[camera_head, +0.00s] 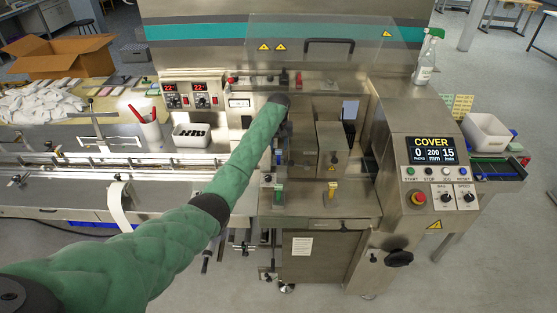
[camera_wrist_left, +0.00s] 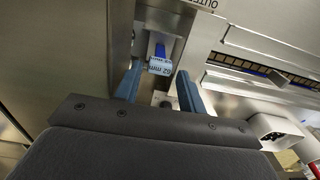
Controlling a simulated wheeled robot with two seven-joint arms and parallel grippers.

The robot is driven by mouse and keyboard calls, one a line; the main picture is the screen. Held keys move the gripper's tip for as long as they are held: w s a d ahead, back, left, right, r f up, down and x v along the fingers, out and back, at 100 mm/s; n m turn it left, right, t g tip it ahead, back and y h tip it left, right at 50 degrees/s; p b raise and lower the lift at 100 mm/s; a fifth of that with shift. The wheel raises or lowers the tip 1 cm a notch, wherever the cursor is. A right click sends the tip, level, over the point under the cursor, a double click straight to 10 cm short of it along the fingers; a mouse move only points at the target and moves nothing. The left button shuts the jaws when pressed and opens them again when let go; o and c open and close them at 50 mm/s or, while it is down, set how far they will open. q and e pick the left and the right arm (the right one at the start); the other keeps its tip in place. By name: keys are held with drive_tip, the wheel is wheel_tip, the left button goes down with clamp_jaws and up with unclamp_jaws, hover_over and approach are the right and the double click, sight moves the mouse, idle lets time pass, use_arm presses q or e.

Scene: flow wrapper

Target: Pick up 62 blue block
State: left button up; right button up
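The blue block (camera_wrist_left: 160,66) shows in the left wrist view, with a pale label that reads "62 mm" upside down. A darker blue part stands just beyond the label. My left gripper (camera_wrist_left: 158,82) has its two blue fingers apart, one on each side of the block in the picture. The block appears just beyond the fingertips; I see no clear contact. In the head view my green left arm reaches into the machine, and its dark wrist end shows, but the fingers and the block cannot be made out. My right gripper is in neither view.
Metal machine walls stand close on the left of the wrist view, and a slotted metal panel (camera_wrist_left: 265,55) on the right. In the head view a clear cover (camera_head: 325,38) hangs above the opening. A metal housing (camera_head: 333,150) stands right of my arm.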

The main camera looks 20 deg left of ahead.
use_arm(q)
drive_tip(key=shift+w+f, duration=0.1)
drive_tip(key=shift+f, duration=0.75)
drive_tip(key=shift+r, duration=0.1)
clamp_jaws()
